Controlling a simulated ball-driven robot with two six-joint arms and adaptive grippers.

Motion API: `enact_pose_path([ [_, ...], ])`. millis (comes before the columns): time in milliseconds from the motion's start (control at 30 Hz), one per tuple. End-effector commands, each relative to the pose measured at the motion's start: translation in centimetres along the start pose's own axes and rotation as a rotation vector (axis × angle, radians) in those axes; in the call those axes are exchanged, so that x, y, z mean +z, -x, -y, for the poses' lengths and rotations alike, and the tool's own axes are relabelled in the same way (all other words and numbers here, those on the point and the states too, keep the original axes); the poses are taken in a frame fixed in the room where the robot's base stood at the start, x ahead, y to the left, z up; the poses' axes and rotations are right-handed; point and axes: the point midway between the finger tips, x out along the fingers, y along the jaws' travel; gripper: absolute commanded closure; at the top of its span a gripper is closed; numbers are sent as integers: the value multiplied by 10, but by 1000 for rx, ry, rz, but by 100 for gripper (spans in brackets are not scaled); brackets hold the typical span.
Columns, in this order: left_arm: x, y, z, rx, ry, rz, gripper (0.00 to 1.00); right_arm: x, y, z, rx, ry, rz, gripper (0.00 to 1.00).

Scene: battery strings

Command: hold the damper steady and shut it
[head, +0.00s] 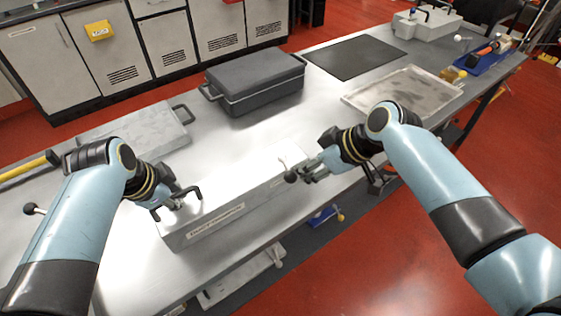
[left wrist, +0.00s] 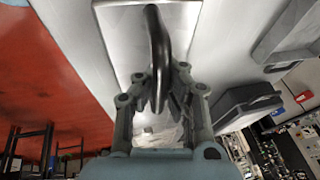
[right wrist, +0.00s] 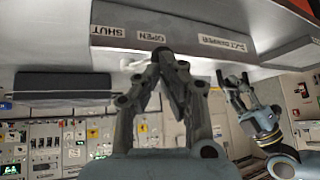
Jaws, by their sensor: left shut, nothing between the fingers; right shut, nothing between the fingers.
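The damper is a long pale grey box (head: 235,205) lying on the metal bench, with a label on its front side. Its black bar handle (head: 187,193) stands on top at the left end and also shows in the left wrist view (left wrist: 154,35). My left gripper (head: 180,203) is shut and empty, its fingers close against the handle. A dark round knob (head: 291,176) is at the box's right end. My right gripper (head: 302,175) is shut and empty beside the knob. In the right wrist view its fingertips (right wrist: 168,62) are below the OPEN label (right wrist: 152,36); the SHUT label (right wrist: 108,31) is further left.
A dark lidded case (head: 255,80) stands behind the damper. A flat grey plate (head: 135,133) lies behind left, a black mat (head: 355,57) and a worn tray (head: 405,94) to the right. Clear bench surface lies between the case and the damper.

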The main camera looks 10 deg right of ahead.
Motion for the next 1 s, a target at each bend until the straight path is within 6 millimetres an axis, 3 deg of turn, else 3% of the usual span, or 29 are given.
enact_pose_path([
  [33,-1,1,1,-2,0,-3,100,-23,10,0,-16,53,-32,100],
  [100,-1,1,1,-2,0,-3,100,-46,22,2,-37,116,-66,100],
  [267,-2,1,1,-3,0,-3,100,-69,31,5,-60,183,-100,100],
  [467,-2,1,1,-3,0,-3,100,-73,4,8,-64,185,-102,100],
  [833,-1,1,1,-3,0,-3,100,-79,-68,12,-62,184,-99,100],
  [1000,-1,1,1,-3,0,-2,100,-52,-53,6,-59,185,-98,100],
])
